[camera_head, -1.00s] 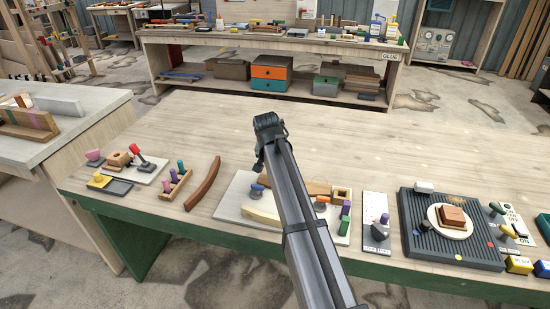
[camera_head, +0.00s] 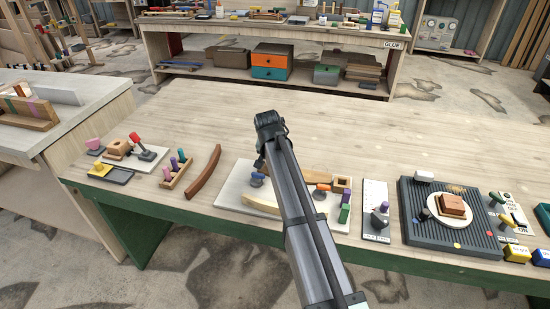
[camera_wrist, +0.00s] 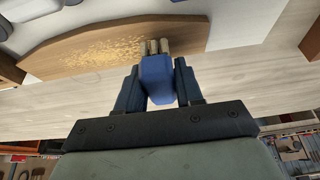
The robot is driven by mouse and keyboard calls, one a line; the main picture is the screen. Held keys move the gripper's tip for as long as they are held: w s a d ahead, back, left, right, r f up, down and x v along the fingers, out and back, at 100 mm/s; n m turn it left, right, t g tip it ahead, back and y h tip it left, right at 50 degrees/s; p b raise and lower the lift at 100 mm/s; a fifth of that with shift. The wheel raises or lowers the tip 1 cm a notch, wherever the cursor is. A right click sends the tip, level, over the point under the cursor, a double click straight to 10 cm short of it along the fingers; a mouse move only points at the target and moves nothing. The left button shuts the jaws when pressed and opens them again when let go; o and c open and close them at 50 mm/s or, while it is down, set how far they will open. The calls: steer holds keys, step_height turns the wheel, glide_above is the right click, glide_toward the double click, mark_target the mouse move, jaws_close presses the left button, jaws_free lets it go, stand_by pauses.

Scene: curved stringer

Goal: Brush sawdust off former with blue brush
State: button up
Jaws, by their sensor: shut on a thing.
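The former is a brown curved wooden piece (camera_wrist: 188,36) across the upper part of the wrist view. Pale sawdust (camera_wrist: 105,52) lies scattered over its middle, mostly left of the brush. My gripper (camera_wrist: 160,84) is shut on the blue brush (camera_wrist: 157,76), one dark finger on each side of the handle. The brush's tan bristles (camera_wrist: 155,46) point away from me and overlap the former beside the sawdust; I cannot tell whether they touch it.
A white board (camera_head: 232,194) lies under the work area, with a pale curved strip (camera_head: 262,205) at its front. A curved brown strip (camera_head: 204,171) and a peg rack (camera_head: 176,169) lie left. A dark ribbed plate (camera_head: 420,222) lies right. The table behind is clear.

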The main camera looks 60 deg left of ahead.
mark_target(314, 174)
steer(key=shift+f, duration=1)
stand_by(0.4)
steer(key=shift+w+d+r, duration=0.1)
steer(key=shift+w+d, duration=1.1)
steer(key=shift+d, duration=0.05)
steer(key=shift+w+d, duration=1.25)
steer(key=shift+d, duration=0.05)
steer(key=shift+w+d, duration=1.2)
steer(key=shift+w+d, duration=0.1)
steer(key=shift+w+d+f, duration=0.2)
steer(key=shift+w+d, duration=0.9)
steer(key=shift+a, duration=0.1)
